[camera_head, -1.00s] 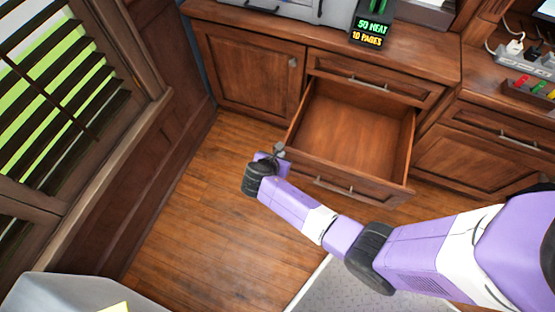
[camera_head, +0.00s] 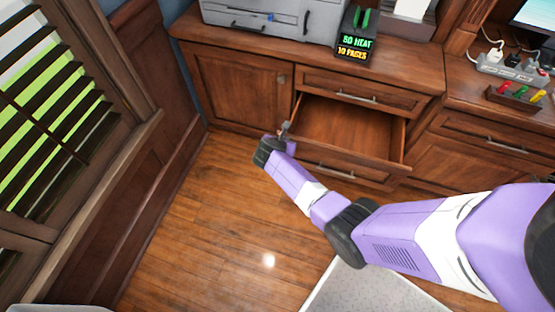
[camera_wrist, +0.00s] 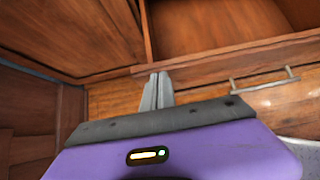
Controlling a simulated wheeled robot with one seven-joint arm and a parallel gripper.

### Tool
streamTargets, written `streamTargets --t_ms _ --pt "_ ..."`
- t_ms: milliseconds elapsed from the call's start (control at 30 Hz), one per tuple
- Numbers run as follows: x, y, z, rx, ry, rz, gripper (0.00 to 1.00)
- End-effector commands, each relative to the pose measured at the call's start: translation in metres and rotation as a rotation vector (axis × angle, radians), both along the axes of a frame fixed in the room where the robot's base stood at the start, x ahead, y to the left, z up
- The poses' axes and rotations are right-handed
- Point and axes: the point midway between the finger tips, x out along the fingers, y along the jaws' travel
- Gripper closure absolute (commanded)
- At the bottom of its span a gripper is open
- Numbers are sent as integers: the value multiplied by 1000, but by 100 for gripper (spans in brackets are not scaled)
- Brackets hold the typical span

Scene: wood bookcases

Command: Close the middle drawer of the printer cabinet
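The middle drawer (camera_head: 343,172) of the wooden printer cabinet (camera_head: 236,85) stands open below a shut upper drawer (camera_head: 362,93). Its empty interior (camera_head: 345,128) and bar handle show in the head view. In the wrist view its interior (camera_wrist: 215,22), front and handle (camera_wrist: 264,80) fill the upper right. My gripper (camera_head: 284,128) is at the drawer's front left corner. In the wrist view my gripper's fingers (camera_wrist: 157,90) are together with nothing between them, just at the drawer's front edge. I cannot tell whether they touch it.
A grey printer (camera_head: 275,17) and a display stand (camera_head: 357,45) are on the cabinet top. A shut cupboard door (camera_head: 240,92) is left of the drawer. A panelled wall with shutters (camera_head: 55,95) stands at the left. The wood floor (camera_head: 215,220) in front is clear.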

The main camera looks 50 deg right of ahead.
Motion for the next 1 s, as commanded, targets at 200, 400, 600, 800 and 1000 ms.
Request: streamTargets --t_ms 200,400,600,800,1000 --pt "27 -77 -5 -1 -3 -8 100" --pt "47 -131 -6 -3 -2 -4 100" --pt "59 -165 -5 -2 1 -1 100" --pt "65 -182 -3 0 1 -1 100" --pt "67 -186 -1 0 1 0 100"
